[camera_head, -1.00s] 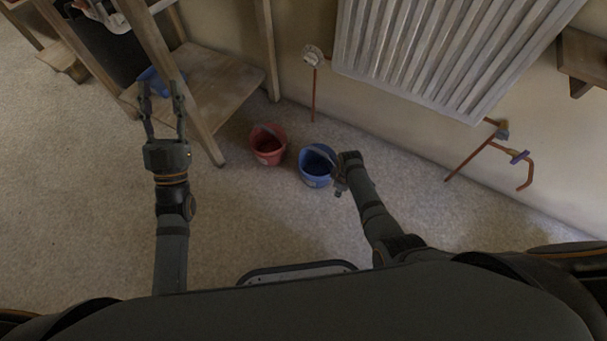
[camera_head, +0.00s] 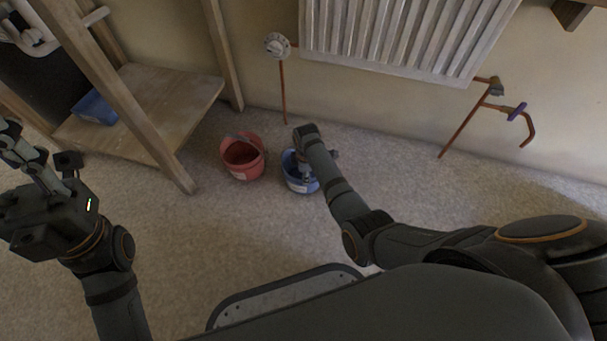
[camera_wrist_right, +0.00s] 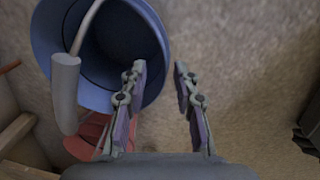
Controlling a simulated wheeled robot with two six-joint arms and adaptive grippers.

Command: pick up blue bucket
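The blue bucket (camera_head: 301,184) stands upright on the carpet beside the red bucket; my right wrist covers part of it in the head view. In the right wrist view the blue bucket (camera_wrist_right: 45,40) fills the upper left, its handle with a grey grip (camera_wrist_right: 65,90) hanging across it. My right gripper (camera_wrist_right: 158,72) is open and empty. One finger overlaps the bucket's opening and the other is over carpet outside, with the rim between them in the picture. Contact cannot be told. My left gripper (camera_head: 30,155) is at the left edge, its fingers unclear.
The red bucket (camera_head: 241,174) stands just left of the blue one. A wooden shelf frame (camera_head: 160,110) with a blue tray (camera_head: 95,107) is at the left. A radiator (camera_head: 400,40) and copper pipes (camera_head: 465,130) line the wall. Carpet to the right is clear.

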